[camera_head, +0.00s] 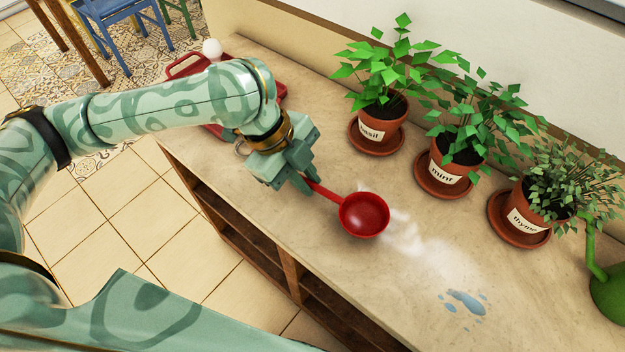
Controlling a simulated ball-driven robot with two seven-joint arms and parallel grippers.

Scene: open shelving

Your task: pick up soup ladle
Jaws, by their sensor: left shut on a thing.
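The soup ladle (364,215) is red, with a round bowl and a short visible stretch of handle running up and left. My left gripper (309,188) is shut on the ladle's handle, from the upper left of the bowl. The handle's far end is hidden by the gripper. The bowl shows over the shelf top near its front edge; I cannot tell whether it touches the surface. My right gripper is not in view.
Potted basil (383,118), mint (455,162) and thyme (530,212) stand on saucers along the back. A red tray (185,66) lies behind my left arm. A green watering can (608,290) is at right. A blue puddle (466,301) and whitish haze mark the top.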

